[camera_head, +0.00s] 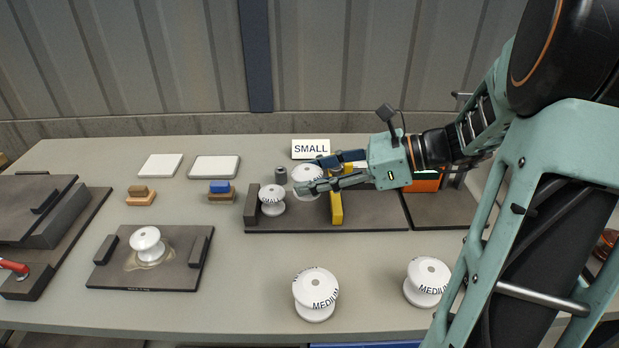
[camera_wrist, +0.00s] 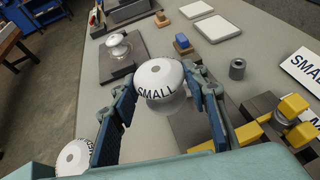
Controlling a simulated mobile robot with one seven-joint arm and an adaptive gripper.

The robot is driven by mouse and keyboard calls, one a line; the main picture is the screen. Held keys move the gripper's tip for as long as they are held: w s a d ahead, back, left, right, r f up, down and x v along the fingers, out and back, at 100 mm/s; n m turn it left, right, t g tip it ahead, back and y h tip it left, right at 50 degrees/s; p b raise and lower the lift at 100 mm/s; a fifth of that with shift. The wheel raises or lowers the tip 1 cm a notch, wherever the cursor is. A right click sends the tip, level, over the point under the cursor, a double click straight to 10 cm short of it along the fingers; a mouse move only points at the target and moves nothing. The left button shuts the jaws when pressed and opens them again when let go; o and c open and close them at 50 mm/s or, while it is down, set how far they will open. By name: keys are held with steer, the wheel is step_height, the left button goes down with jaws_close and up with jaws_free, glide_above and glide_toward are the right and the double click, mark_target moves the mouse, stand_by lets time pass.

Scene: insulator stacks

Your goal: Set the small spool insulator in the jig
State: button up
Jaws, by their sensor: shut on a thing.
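My gripper (camera_head: 311,179) is shut on a white spool insulator (camera_head: 306,174), with one finger on each side of it. In the wrist view the held spool (camera_wrist: 160,76) reads SMALL and looks about upright. It hangs at the back of a dark jig plate (camera_head: 375,212) that has a dark end block (camera_head: 251,207) and a yellow bar (camera_head: 336,207). Another white spool (camera_head: 272,198) stands on that plate beside the end block, left of and in front of the held one. A SMALL sign (camera_head: 311,148) stands behind. Whether the held spool touches anything below is hidden.
Two MEDIUM spools (camera_head: 316,291) (camera_head: 427,279) stand at the front. A spool (camera_head: 147,241) sits on a separate left plate (camera_head: 110,272). A grey cylinder (camera_head: 280,174) stands near the held spool. A blue-topped block (camera_head: 220,188) and white pads (camera_head: 214,167) lie farther left.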

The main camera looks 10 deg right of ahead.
steer(key=w+d+f, duration=0.1)
steer(key=f, duration=0.1)
steer(key=w+d+f+b, duration=0.1)
steer(key=w+f, duration=0.1)
steer(key=w+d+f, duration=0.1)
steer(key=w+f, duration=0.1)
steer(key=shift+f, duration=0.15)
steer(key=shift+f+b, duration=0.55)
steer(key=shift+f, duration=0.9)
steer(key=shift+f, duration=0.2)
steer(key=o, duration=1.3)
steer(key=shift+r, duration=0.1)
